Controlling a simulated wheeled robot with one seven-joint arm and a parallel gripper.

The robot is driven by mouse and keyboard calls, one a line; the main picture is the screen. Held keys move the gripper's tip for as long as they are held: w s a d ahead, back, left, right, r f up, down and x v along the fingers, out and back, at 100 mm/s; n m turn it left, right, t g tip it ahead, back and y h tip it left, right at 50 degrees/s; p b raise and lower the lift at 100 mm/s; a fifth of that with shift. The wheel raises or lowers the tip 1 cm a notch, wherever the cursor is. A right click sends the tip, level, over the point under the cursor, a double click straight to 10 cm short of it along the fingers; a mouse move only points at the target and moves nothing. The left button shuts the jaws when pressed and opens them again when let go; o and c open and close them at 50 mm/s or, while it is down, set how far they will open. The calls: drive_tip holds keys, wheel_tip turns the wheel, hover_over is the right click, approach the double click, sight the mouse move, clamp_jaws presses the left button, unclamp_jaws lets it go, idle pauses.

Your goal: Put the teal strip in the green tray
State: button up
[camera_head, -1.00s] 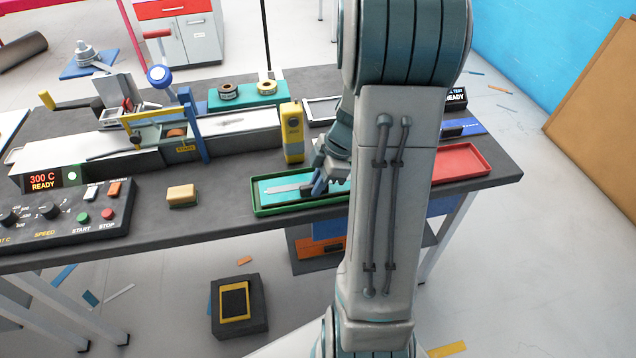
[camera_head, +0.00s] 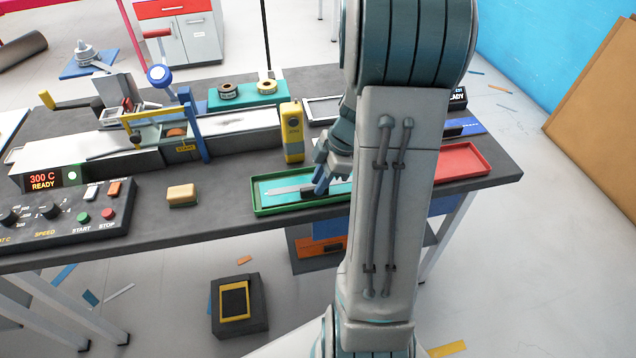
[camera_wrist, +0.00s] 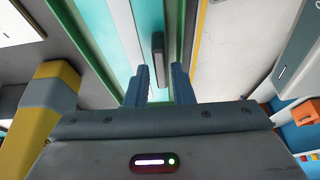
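The green tray (camera_head: 262,211) lies along the front edge of the dark workbench. A flat teal strip (camera_head: 285,183) lies inside it, and its right part is hidden behind my arm. A thin pale grey piece (camera_head: 283,190) with a small dark part lies on the teal. My gripper (camera_head: 319,184) is over the tray. In the wrist view my gripper (camera_wrist: 160,86) has its two fingers apart with nothing visibly clamped. The teal strip (camera_wrist: 146,15) and the green tray wall (camera_wrist: 174,30) show beyond them, with a dark grey bar (camera_wrist: 157,48) in front of the gap.
A red tray (camera_head: 462,162) is at the right end of the bench. A yellow upright device (camera_head: 292,133) stands just behind the green tray. A yellow block (camera_head: 182,195) and a control panel (camera_head: 65,212) are to the left. Bare bench lies between block and tray.

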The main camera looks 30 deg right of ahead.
drive_tip(key=v, duration=1)
drive_tip(key=s+a+r+m+h, duration=0.1)
drive_tip(key=s+a+m+h, duration=0.1)
drive_tip(key=s+a+m, duration=0.3)
drive_tip(key=s+a+r+m+t+h, duration=0.1)
drive_tip(key=s+a+m+h, duration=0.1)
drive_tip(key=s+a+m, duration=0.4)
drive_tip(key=a+m, duration=0.4)
drive_tip(key=a, duration=0.1)
drive_tip(key=shift+a+r+t, duration=0.2)
drive_tip(key=shift+t, duration=0.1)
